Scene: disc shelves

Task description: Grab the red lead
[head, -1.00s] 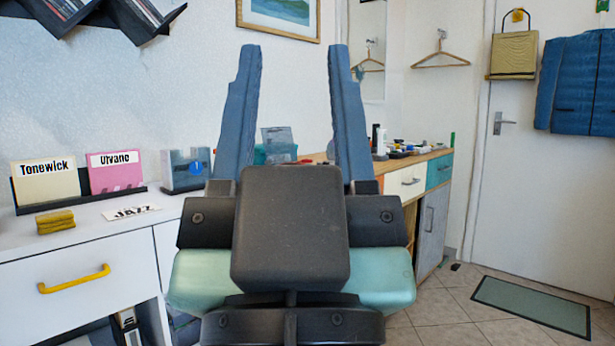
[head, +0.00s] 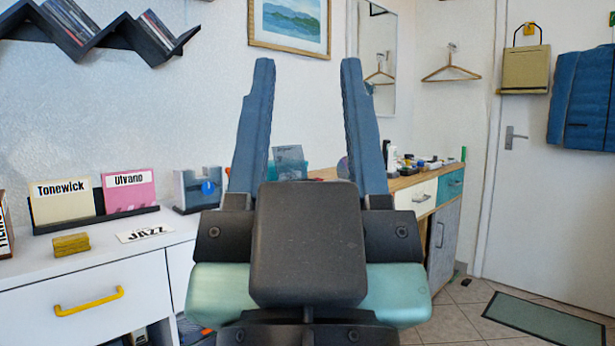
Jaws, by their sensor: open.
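I cannot make out a red lead in the head view. My gripper (head: 307,66) is raised in the middle of the view, its two long blue fingers pointing up and spread wide. It is open, with nothing between the fingers. The gripper's dark body hides part of the furniture behind it.
A white cabinet (head: 70,290) with card dividers (head: 128,191) stands at left, below a zigzag disc shelf (head: 108,38). A cluttered wooden-topped sideboard (head: 418,186) stands behind my gripper. A hanger (head: 450,72) hangs on the wall. A mat (head: 545,322) lies by the door (head: 515,215).

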